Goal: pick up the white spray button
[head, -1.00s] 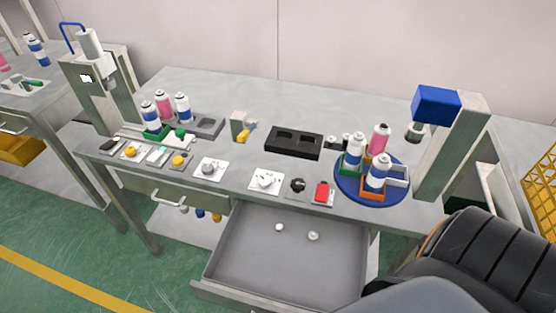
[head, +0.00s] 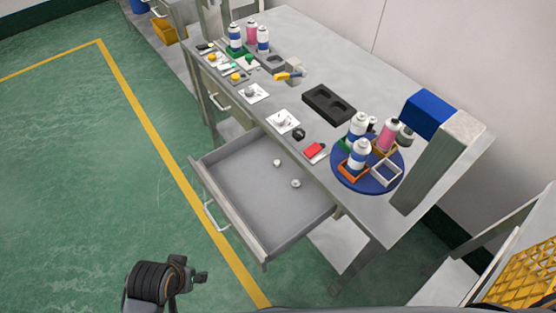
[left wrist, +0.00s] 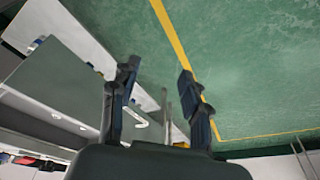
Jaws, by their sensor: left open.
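Two small white round pieces lie apart on the floor of the open drawer, one farther back (head: 277,163) and one nearer the front right (head: 296,184). They look like spray buttons, but are too small to tell apart. The drawer (head: 262,240) is pulled out below the table's front edge. My left gripper (head: 203,277) is low at the bottom left, over the green floor and well apart from the drawer. In the left wrist view my left gripper (left wrist: 157,82) is open, with nothing between its fingers. My right gripper is not in view.
The table (head: 310,45) carries a blue turntable (head: 344,181) with several cans, a black tray (head: 329,105), a red-topped button box (head: 315,152) and a press with a blue head (head: 430,115). The green floor (head: 90,180) left of the drawer is clear.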

